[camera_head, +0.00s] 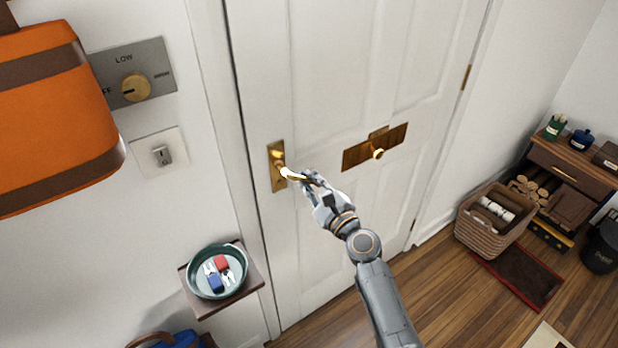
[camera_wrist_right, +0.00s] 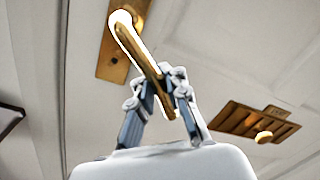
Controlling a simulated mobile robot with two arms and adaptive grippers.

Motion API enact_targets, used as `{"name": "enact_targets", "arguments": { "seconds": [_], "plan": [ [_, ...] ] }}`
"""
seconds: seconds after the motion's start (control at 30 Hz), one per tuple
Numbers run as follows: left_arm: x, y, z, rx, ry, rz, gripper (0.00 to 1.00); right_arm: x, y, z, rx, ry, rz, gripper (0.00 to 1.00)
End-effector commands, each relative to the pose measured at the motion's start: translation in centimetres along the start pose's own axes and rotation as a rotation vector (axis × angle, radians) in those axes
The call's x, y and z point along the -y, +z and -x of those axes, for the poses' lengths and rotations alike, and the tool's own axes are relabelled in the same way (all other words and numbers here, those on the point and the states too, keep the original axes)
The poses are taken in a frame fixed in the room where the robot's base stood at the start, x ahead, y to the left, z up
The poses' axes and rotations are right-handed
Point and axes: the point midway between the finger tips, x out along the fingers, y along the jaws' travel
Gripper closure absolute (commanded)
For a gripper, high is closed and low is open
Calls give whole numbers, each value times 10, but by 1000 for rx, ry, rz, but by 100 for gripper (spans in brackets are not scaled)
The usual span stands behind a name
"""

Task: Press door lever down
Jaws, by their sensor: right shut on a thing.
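The door lever (camera_head: 290,174) is brass and sits on a brass backplate (camera_head: 277,155) at the left side of the white door (camera_head: 330,60). In the right wrist view the lever (camera_wrist_right: 138,48) slants from its pivot at upper left down to the right, its end between my fingers. My right gripper (camera_head: 313,183) is shut on the lever. It also shows in the right wrist view (camera_wrist_right: 162,95). The door looks closed. My left gripper is in neither view.
A brass mail plate with a knob (camera_head: 376,148) is on the door, right of the lever. An orange bag (camera_head: 55,110) hangs upper left. A basket (camera_head: 490,235) stands right.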

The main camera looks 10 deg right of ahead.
Motion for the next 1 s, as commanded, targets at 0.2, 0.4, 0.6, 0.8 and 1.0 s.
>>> {"name": "enact_targets", "arguments": {
  "seconds": [0.2,0.4,0.6,0.8,1.0],
  "plan": [
    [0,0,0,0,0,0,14,-3,0,0,1,5,-10,100],
    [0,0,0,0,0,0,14,-2,0,0,1,4,-7,63],
    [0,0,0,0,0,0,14,-2,0,0,0,3,-4,63],
    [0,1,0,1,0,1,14,-2,-1,12,-1,3,-3,63],
    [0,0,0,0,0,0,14,-3,-2,52,-3,5,-3,63]
  ]
}}
